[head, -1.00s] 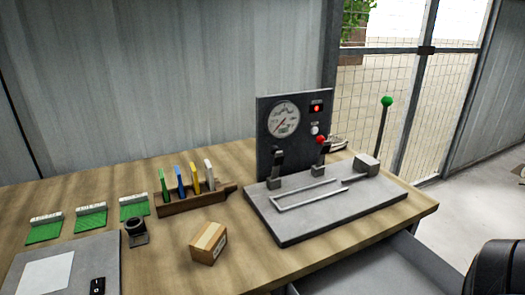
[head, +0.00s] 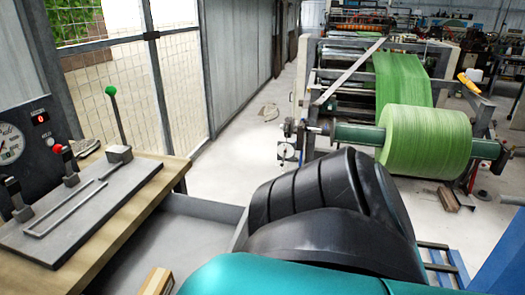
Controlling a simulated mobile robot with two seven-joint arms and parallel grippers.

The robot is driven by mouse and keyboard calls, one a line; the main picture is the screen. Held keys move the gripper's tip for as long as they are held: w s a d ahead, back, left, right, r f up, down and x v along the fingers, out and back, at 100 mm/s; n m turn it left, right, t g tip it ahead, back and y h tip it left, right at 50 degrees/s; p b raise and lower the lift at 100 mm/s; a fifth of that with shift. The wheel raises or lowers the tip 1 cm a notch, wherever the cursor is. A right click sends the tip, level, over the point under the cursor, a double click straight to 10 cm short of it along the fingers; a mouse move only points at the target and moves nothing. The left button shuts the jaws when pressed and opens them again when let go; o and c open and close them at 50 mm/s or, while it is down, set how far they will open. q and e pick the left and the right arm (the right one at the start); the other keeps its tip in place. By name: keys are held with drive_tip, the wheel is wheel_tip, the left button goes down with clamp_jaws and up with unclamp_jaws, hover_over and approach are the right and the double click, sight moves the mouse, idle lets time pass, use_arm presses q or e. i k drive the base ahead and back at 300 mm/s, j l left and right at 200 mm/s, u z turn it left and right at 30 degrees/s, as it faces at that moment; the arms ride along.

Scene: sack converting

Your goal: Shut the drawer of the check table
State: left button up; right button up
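The check table (head: 130,207) is at the left of the head view, with its wooden top cut off by the frame. Its grey drawer (head: 186,238) stands pulled out beyond the table's edge, and I see into its open top. My black and teal arm (head: 330,215) covers the drawer's right and near parts. Neither of my grippers shows in the head view, so I cannot see their fingers.
A lever panel (head: 72,222) with a green-knobbed lever (head: 117,115) sits on the table. A wooden block (head: 156,282) shows at the bottom edge, over the drawer area. A machine with a green roll (head: 425,140) stands right.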

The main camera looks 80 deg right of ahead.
sight(183, 233)
drive_tip(key=k+z, duration=0.2)
drive_tip(key=z, duration=1)
drive_tip(key=i+z, duration=0.1)
drive_tip(key=z, duration=0.3)
drive_tip(key=i+j+z, duration=0.1)
drive_tip(key=z, duration=0.3)
drive_tip(key=j+u, duration=0.15)
